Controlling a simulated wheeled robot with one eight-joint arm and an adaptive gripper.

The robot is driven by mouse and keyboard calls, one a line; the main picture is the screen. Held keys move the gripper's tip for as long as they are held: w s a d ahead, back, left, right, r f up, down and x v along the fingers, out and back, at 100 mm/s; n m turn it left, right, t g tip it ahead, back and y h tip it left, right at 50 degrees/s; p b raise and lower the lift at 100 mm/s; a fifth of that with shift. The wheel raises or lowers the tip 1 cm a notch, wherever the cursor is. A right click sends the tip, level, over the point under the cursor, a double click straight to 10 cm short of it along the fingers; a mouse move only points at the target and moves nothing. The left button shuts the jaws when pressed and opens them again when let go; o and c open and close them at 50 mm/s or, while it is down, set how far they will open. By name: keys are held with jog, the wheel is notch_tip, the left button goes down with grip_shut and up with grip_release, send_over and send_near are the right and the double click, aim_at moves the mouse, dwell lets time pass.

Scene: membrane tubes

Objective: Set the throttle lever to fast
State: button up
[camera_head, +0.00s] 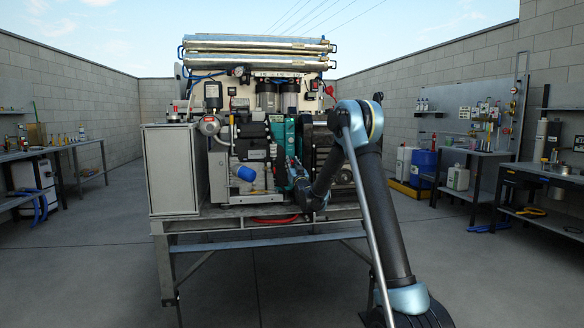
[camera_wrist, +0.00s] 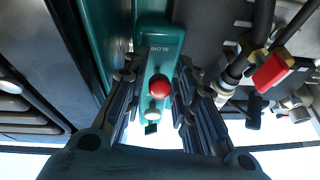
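In the wrist view the throttle lever's red ball knob (camera_wrist: 159,86) stands out in front of a teal panel (camera_wrist: 158,45). The panel has a label that seems to read SLOW above the knob. A small pale round part (camera_wrist: 153,115) is just below the knob. In the head view my gripper (camera_head: 296,168) is at the teal engine part (camera_head: 281,140); the lever cannot be made out there.
A red-handled valve (camera_wrist: 272,72) with hoses is right of my gripper in the wrist view. A grey cabinet face (camera_wrist: 25,90) is at the left. In the head view the machine stands on a metal frame (camera_head: 260,224), with open floor around it and benches along both walls.

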grip_shut()
